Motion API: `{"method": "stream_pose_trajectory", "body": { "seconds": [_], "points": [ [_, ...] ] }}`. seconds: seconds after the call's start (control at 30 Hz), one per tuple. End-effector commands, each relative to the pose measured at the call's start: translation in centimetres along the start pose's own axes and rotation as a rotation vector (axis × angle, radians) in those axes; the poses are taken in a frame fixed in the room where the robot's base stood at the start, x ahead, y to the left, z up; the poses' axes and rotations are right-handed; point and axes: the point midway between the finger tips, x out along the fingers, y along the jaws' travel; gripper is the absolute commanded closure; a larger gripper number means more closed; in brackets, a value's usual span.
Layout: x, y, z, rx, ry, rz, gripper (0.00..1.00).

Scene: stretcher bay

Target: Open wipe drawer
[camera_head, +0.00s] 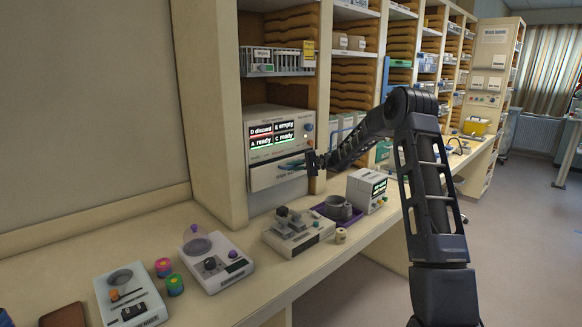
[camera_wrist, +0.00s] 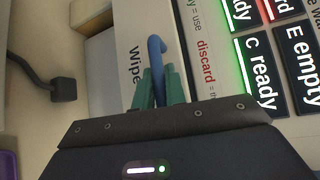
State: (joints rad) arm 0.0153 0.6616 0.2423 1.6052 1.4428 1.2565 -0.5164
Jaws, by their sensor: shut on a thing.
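The wipe drawer (camera_head: 275,175) is a pale front low in the white machine on the shelf unit. In the wrist view its front (camera_wrist: 132,32) carries the printed word "Wipe". A blue hooked handle (camera_wrist: 155,47) stands out from this front. My gripper (camera_wrist: 158,88) has teal fingers, shut around the handle. In the head view my gripper (camera_head: 297,165) is at the right part of the drawer front, reached from the right. I cannot tell how far the drawer stands out; its inside is not visible.
The machine's screen (camera_head: 272,135) reads D discard, E empty, A ready, C ready. Below on the counter stand a grey device (camera_head: 298,232), a purple tray (camera_head: 326,211) and a small white display box (camera_head: 368,190). A wire rack (camera_head: 277,60) is above the machine.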

Motion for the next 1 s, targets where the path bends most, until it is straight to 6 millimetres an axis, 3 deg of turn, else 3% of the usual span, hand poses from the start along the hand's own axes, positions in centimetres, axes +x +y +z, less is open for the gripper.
{"method": "stream_pose_trajectory", "body": {
  "seconds": [1.0],
  "points": [
    [-18.3, 5.4, 18.2, 0.002, 0.004, 0.001, 1.0]
  ]
}}
